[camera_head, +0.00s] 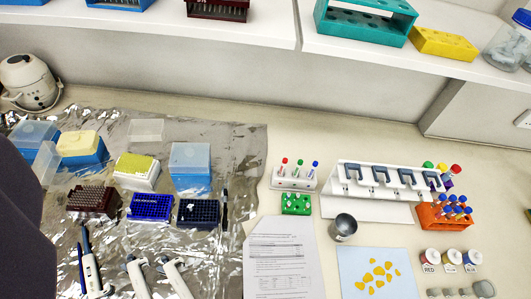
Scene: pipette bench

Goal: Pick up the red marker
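A small white rack (292,184) stands at the middle of the bench, holding a slim red-capped piece (284,165) at its left, a green one and a blue one. The red one looks like a marker, upright in the rack, but it is too small to be sure. Another red-topped piece (456,169) stands among green and yellow tops at the right end of the white pipette stand (345,182). My gripper is not in view. A dark shape at the left edge may be part of my arm.
A green rack (296,204) stands just in front of the white rack. Nearby are a printed sheet (280,262), a metal cup (343,227) and an orange tube rack (430,216). Tip boxes and pipettes crowd the foil at left. A shelf (270,28) overhangs the back.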

